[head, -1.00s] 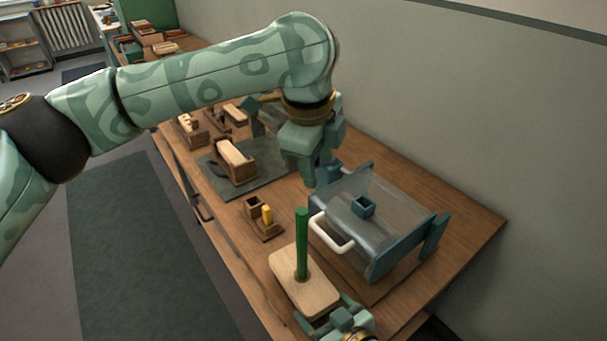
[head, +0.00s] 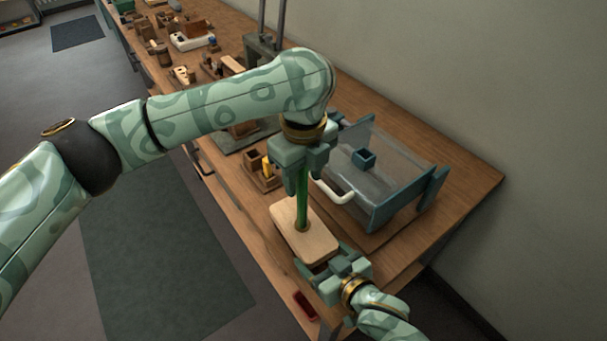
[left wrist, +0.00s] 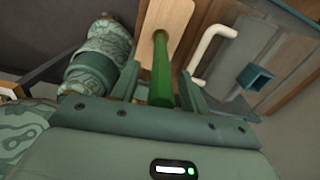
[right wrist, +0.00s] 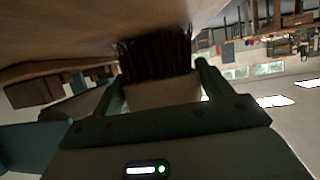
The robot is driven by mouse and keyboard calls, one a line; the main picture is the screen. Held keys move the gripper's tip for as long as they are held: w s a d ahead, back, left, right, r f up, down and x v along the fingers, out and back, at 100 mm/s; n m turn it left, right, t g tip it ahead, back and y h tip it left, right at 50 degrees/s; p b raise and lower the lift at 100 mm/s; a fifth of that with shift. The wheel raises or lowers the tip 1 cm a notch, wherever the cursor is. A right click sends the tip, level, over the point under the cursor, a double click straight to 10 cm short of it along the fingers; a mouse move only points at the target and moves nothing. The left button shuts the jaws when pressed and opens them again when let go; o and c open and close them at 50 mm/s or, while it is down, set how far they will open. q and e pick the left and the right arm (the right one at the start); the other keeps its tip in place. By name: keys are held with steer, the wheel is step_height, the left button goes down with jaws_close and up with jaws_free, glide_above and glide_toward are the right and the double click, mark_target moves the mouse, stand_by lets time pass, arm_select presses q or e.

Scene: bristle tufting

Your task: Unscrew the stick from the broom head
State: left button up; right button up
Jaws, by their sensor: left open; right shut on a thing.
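The broom head (head: 292,244) is a pale wooden block near the front of the bench, with dark bristles (right wrist: 157,57) seen in the right wrist view. The green stick (head: 303,205) stands upright from a hole in the block. My left gripper (head: 302,165) is over the stick from above, its open fingers on either side of the stick's top end. In the left wrist view the stick (left wrist: 162,80) runs between those fingers. My right gripper (head: 334,268) is shut on the near end of the broom head. How far the stick sits in the hole is hidden.
A clear-walled box with blue ends (head: 378,185) and a white handle (head: 333,192) stands close right of the stick. A small wooden holder with a yellow piece (head: 266,168) is behind left. Several wooden items line the bench farther back. A red object (head: 305,306) lies at the front edge.

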arm_select(q)
steer(key=shift+f, duration=0.25)
jaws_close()
steer(key=shift+n, duration=1.6)
steer(key=shift+r, duration=0.15)
steer(key=shift+r, duration=0.95)
